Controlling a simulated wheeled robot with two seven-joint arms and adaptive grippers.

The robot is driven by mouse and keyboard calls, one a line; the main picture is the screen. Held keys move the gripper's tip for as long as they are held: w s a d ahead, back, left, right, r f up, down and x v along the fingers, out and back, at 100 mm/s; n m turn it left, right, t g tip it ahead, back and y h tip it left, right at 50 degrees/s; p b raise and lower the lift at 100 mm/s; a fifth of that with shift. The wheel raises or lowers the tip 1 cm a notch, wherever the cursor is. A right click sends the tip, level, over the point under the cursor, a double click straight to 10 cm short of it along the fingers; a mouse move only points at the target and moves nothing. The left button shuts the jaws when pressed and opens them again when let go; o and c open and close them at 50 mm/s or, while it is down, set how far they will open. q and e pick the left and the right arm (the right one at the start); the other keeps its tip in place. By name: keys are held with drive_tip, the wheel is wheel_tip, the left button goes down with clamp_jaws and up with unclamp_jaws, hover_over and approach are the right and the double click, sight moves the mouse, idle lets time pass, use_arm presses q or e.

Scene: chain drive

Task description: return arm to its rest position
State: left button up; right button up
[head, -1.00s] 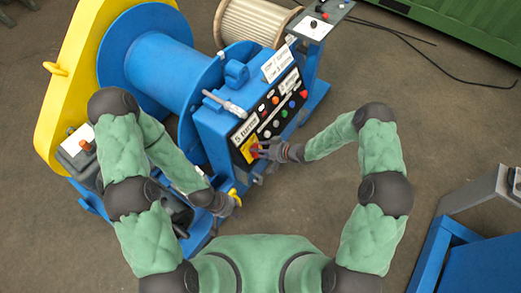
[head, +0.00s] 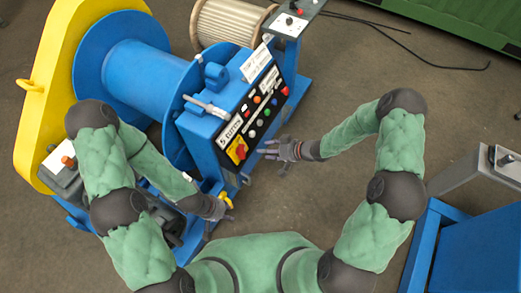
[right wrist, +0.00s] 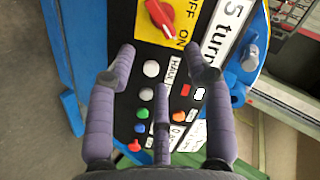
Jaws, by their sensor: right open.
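My right gripper (head: 277,151) is open and empty, just right of the black control panel (head: 253,121) on the blue machine. In the right wrist view its open fingers (right wrist: 163,60) show in front of the same panel, with nothing between them. The red rotary switch (head: 240,152) sits on a yellow plate at the panel's near end; it also shows in the right wrist view (right wrist: 160,15), marked OFF and ON. My left gripper (head: 226,210) is low at the machine's near end, beside a yellow part (head: 226,199); whether it touches that part is unclear.
A blue drum (head: 140,75) and a yellow guard (head: 45,90) stand at the left. A wooden spool (head: 228,22) is at the back. A blue frame with a grey top (head: 475,172) stands at the right. The floor between it and the machine is clear.

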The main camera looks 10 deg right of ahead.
drive_tip(key=shift+s+d+r, duration=0.15)
drive_tip(key=shift+d+r, duration=0.05)
drive_tip(key=shift+d, duration=0.05)
drive_tip(key=shift+f, duration=0.1)
idle(0.4)
drive_tip(key=s+f+m+g+h, duration=0.2)
drive_tip(key=s+f+h, duration=0.1)
drive_tip(key=s, duration=0.7)
drive_tip(key=s+f+m+g+h, duration=0.2)
drive_tip(key=s+f+g+h, duration=0.1)
drive_tip(key=s, duration=0.8)
drive_tip(key=shift+d+f+m, duration=0.2)
drive_tip(key=shift+f+m, duration=0.2)
drive_tip(key=shift+f, duration=0.15)
